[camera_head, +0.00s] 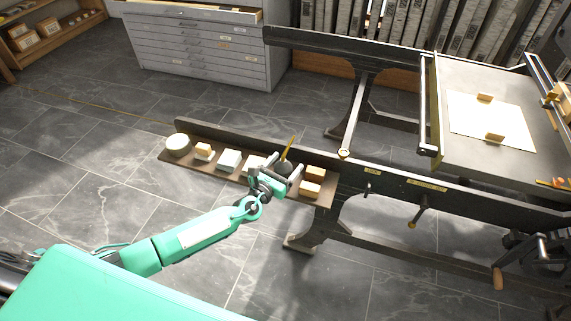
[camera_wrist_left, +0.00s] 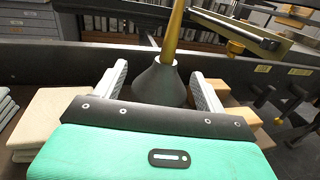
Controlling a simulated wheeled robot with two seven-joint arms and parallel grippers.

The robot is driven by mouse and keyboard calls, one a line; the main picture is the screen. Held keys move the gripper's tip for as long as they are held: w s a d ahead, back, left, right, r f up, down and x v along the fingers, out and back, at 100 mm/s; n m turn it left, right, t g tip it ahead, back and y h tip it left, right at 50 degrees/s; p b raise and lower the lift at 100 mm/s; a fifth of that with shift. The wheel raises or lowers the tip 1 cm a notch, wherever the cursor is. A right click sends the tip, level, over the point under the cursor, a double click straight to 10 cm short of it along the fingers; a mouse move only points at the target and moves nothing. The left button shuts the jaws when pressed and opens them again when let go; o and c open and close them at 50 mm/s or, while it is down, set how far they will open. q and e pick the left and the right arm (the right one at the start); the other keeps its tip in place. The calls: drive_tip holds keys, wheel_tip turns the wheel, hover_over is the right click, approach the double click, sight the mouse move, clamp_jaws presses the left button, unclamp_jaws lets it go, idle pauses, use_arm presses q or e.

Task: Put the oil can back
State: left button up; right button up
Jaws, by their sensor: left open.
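The oil can, a dark grey cone with a long brass spout, stands upright on the brown shelf (camera_head: 224,174) along the press's side. In the head view the oil can (camera_head: 284,166) shows just behind my left gripper (camera_head: 283,182). In the left wrist view the oil can (camera_wrist_left: 161,82) is between the two fingers of the left gripper (camera_wrist_left: 160,88), a little beyond them. The fingers are open, with visible room on both sides of the can. The can's base is partly hidden by the gripper body. My right gripper is not in view.
On the shelf, left of the can, are pale blocks (camera_head: 228,160) and a round whitish tub (camera_head: 178,144). Two tan wooden blocks (camera_head: 312,181) sit right of it. The press's dark rail (camera_head: 400,182) runs behind the shelf. The floor in front is clear.

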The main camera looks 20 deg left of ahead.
use_arm(q)
drive_tip(key=v, duration=0.5)
drive_tip(key=shift+s+f, duration=0.15)
drive_tip(key=shift+s, duration=0.2)
drive_tip(key=shift+v, duration=2.95)
drive_tip(key=s+a+f+n+g+y, duration=0.35)
drive_tip(key=f+n, duration=0.45)
drive_tip(key=n, duration=0.3)
drive_tip(key=s+a+f+n+g+y, duration=0.25)
drive_tip(key=s+f+n+y, duration=0.25)
drive_tip(key=f+n, duration=0.55)
drive_tip(key=s+d+f+n+g+h, duration=0.2)
drive_tip(key=s+d+f+n+g, duration=0.1)
drive_tip(key=s+n, duration=0.5)
drive_tip(key=s+d+f+n+g+h, duration=0.2)
drive_tip(key=s+d+f+n+g, duration=0.2)
drive_tip(key=s, duration=0.8)
wheel_tip(320, 180, down, 4)
drive_tip(key=n+g, duration=0.2)
drive_tip(key=n, duration=0.1)
drive_tip(key=shift+n+b, duration=0.35)
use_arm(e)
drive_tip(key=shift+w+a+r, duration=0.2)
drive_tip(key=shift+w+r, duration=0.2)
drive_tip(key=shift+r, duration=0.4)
use_arm(q)
drive_tip(key=shift+a+f, duration=0.1)
drive_tip(key=shift+f, duration=0.05)
